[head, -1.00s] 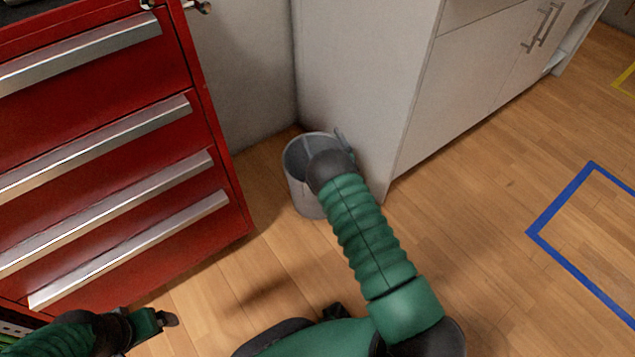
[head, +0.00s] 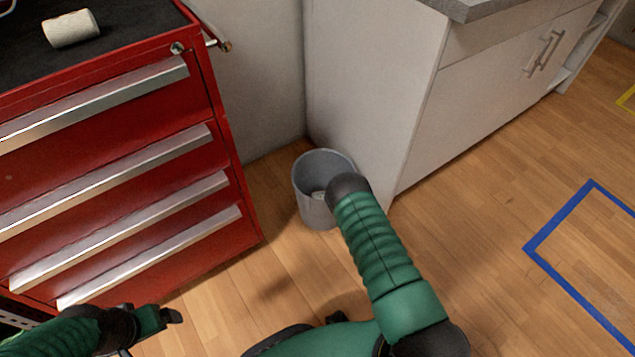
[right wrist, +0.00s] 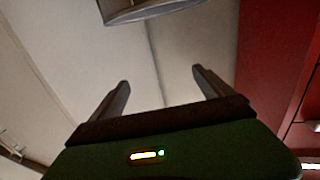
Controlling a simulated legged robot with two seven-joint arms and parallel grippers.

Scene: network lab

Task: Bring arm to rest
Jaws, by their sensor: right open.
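My right arm (head: 385,255) reaches forward in the head view, and its dark end stands at the right edge of a grey bin (head: 307,207). The right gripper itself is hidden there. In the right wrist view the right gripper (right wrist: 160,80) is open, with nothing between its two fingers. A grey rim, likely the bin's (right wrist: 155,12), shows beyond them at the top. My left gripper (head: 172,316) is low at the left in the head view, in front of the red cabinet; its finger gap cannot be made out.
A red drawer cabinet (head: 110,200) stands at the left, with a pale roll (head: 71,29) on its dark top. A white cabinet (head: 375,85) stands behind the bin. Wooden floor with blue tape (head: 560,220) is clear at the right.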

